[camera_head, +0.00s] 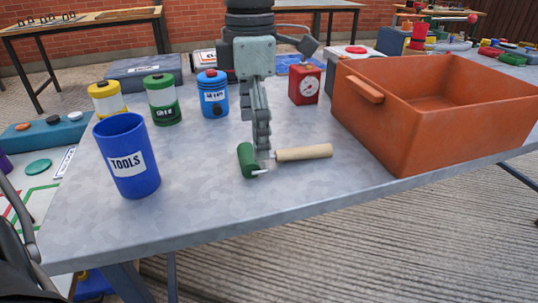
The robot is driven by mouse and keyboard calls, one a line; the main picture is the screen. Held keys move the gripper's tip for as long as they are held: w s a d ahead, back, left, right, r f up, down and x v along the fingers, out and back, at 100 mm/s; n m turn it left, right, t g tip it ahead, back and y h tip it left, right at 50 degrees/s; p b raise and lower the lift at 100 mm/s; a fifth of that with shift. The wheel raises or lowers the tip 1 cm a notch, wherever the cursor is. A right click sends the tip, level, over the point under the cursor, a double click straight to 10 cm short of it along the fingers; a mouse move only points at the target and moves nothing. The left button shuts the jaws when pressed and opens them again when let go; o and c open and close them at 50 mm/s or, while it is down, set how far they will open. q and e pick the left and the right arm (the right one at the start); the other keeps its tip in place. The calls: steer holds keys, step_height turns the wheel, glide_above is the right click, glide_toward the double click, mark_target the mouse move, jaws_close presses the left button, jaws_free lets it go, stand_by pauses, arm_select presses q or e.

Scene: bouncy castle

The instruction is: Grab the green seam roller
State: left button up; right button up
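The green seam roller (247,160) lies on the grey table, its green head to the left. Its pale wooden handle (304,152) points right. One gripper (262,162), which I take to be my left, hangs upright over the roller. Its fingers reach down between the green head and the handle and hide part of the roller's middle. The fingers are seen edge-on and overlap, so I cannot tell whether they are open, shut or gripping. The roller appears to rest on the table. My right gripper is not in view.
A blue TOOLS cup (127,158) stands left of the roller. Yellow (107,101), green (163,104) and blue (212,100) containers stand behind it. A red timer (304,86) is behind the handle. A large orange crate (400,135) fills the right. The table front is clear.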

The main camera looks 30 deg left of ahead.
arm_select(q)
step_height(320, 180, down, 4)
steer(key=shift+a+r, duration=0.15)
steer(key=c, duration=1.4)
